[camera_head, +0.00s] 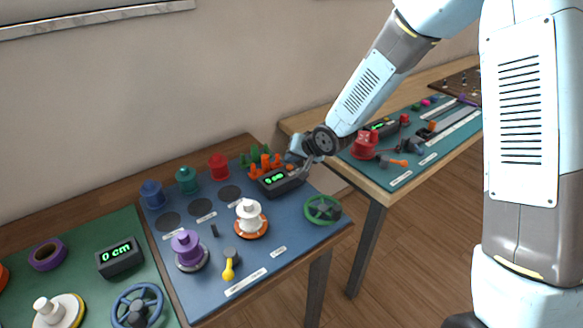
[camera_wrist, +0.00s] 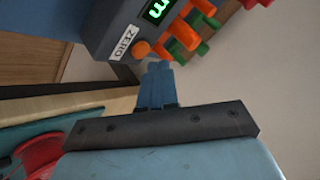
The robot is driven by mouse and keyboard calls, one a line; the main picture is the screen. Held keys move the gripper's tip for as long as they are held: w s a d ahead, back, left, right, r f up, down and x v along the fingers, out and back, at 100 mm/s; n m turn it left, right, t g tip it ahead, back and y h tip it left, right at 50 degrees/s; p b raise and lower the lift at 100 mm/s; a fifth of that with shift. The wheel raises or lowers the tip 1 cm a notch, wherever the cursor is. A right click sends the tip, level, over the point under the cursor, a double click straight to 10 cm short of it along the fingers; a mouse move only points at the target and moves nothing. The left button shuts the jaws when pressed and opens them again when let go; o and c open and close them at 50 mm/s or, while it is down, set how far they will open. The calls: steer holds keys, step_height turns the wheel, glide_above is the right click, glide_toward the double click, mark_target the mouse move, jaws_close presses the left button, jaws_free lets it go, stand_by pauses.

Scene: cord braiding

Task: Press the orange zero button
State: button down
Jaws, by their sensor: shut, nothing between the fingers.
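The orange zero button (camera_wrist: 141,48) sits on the dark counter box (camera_wrist: 112,22), beside a white label reading ZERO (camera_wrist: 123,42). The counter box (camera_head: 281,182) stands at the back right of the blue mat in the head view, with green digits lit. The button shows small there (camera_head: 290,167). My gripper (camera_wrist: 158,66) is shut and empty, its blue fingertips together just beside the button in the wrist view. I cannot tell whether they touch it. In the head view my gripper (camera_head: 296,157) is over the back right edge of the box, partly hiding that area.
Orange pegs (camera_head: 263,164) and green pegs (camera_head: 247,158) stand right behind the box. Blue, teal and red spools (camera_head: 218,167) line the mat's back. A white spool (camera_head: 250,217) and a green wheel (camera_head: 322,209) stand in front. A second table is at right.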

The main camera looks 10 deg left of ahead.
mark_target(292, 168)
steer(key=shift+r, duration=0.1)
steer(key=shift+r, duration=2.4)
steer(key=s+d+r+t+h, duration=0.1)
steer(key=d+r+h, duration=0.1)
steer(key=d+r, duration=0.45)
steer(key=s+d+r+h, duration=0.2)
steer(key=d+r, duration=0.2)
steer(key=d, duration=0.6)
steer(key=s+d+r+t+h, duration=0.1)
steer(key=d+r+h, duration=0.1)
steer(key=d+r, duration=0.45)
steer(key=s+d+r+m, duration=0.1)
steer(key=s+d+r, duration=0.1)
steer(key=s+d, duration=0.6)
steer(key=s+d+r+m+g+h, duration=0.1)
steer(key=s+d+r, duration=0.1)
steer(key=s+d, duration=0.6)
steer(key=s, duration=0.5)
steer(key=shift+s+d+r+g+h, duration=0.2)
steer(key=shift+r+g+h, duration=0.1)
steer(key=shift+r, duration=0.1)
